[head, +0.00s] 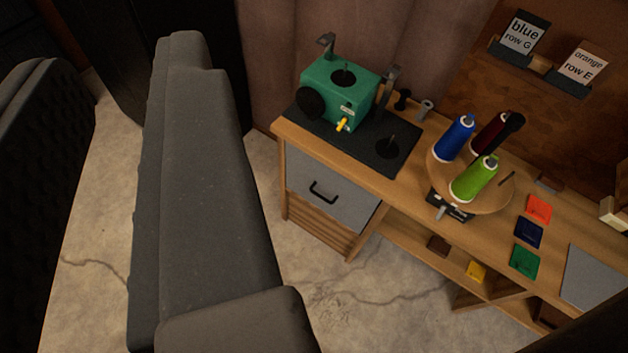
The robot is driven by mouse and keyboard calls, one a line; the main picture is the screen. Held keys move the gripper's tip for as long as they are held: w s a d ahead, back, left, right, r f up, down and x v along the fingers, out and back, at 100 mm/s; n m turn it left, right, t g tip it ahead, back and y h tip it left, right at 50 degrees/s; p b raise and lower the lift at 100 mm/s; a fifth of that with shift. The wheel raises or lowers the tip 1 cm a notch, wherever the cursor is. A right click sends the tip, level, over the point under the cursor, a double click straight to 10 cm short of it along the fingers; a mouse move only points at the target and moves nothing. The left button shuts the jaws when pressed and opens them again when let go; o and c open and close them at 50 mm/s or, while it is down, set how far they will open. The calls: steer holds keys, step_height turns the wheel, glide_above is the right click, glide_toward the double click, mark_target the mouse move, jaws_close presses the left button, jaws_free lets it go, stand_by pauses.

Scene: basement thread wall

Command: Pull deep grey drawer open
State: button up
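The deep grey drawer (331,190) sits under the left end of the wooden workbench (386,184). Its front is flat grey and carries a black bar handle (322,192). The front looks flush with the bench frame, so the drawer appears closed. A large grey link of my arm fills the left middle of the view, left of the drawer and apart from it in the picture. My gripper's fingers do not show.
A green machine (341,92) with a yellow lever stands on a black mat (391,150) above the drawer. Blue (454,138), green (474,180) and dark red (490,134) thread cones stand on a round wooden board. Bare concrete floor (300,270) lies before the bench.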

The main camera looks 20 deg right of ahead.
steer(key=shift+w+d+r, duration=0.1)
steer(key=shift+w, duration=0.1)
